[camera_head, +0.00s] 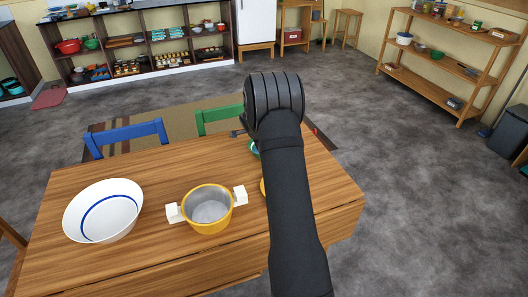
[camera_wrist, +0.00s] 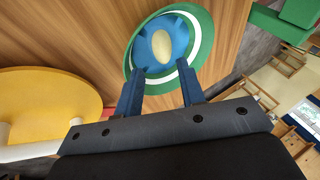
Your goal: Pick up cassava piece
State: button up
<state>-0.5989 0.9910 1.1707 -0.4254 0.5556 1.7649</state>
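The cassava piece appears to be the pale cream oval (camera_wrist: 162,45) in the wrist view. It lies in a round green bowl (camera_wrist: 205,30) with a blue inside and a white ring. In the head view only the bowl's left edge (camera_head: 254,149) shows beside my arm, and the piece is hidden. My gripper (camera_wrist: 162,80) is open, with its two blue fingers apart and nothing between them. The fingertips overlap the bowl's near edge in the wrist view, short of the piece. I cannot tell their height above the bowl. My arm hides the fingers in the head view.
The wooden table (camera_head: 150,255) also bears a white bowl (camera_head: 104,211) with a blue ring and a yellow pot (camera_head: 207,208) with white handles. A yellow round thing (camera_wrist: 50,95) lies left of my gripper. Blue (camera_head: 127,133) and green (camera_head: 215,115) chairs stand at the far edge.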

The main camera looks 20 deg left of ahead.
jog(key=shift+x, duration=3.3)
jog(key=shift+f, duration=0.1)
jog(key=c, duration=0.6)
